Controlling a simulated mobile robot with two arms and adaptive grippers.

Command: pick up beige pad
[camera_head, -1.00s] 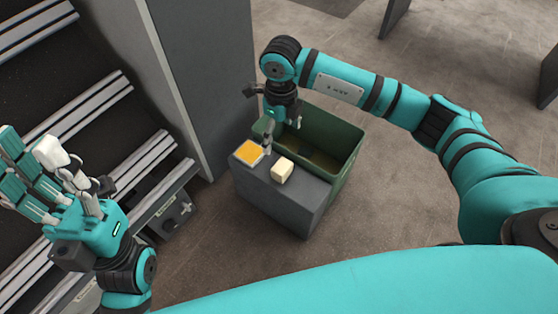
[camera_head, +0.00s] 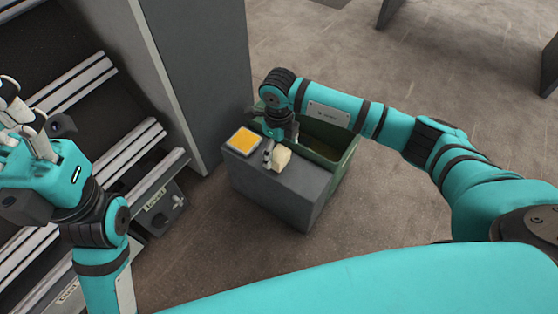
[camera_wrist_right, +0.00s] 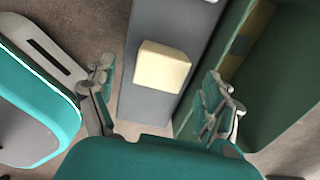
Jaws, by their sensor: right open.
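The beige pad (camera_head: 282,158) is a small pale block on top of a grey box, near the box's middle. In the right wrist view the pad (camera_wrist_right: 162,67) lies between and just ahead of the two fingers of my right gripper (camera_wrist_right: 158,100), which are spread and empty. In the head view my right gripper (camera_head: 272,155) is low over the box, close beside the pad, and partly covers its left side. My left gripper (camera_head: 22,125) is at the left edge, partly cut off, and its grip is unclear.
The grey box (camera_head: 300,185) carries an orange-topped white square (camera_head: 244,140) beside the pad. A green bin (camera_head: 345,160) stands directly behind and right of the box. A tall grey panel (camera_head: 200,80) rises to the left. Metal rails (camera_head: 75,85) lie at the left. Open floor is in front.

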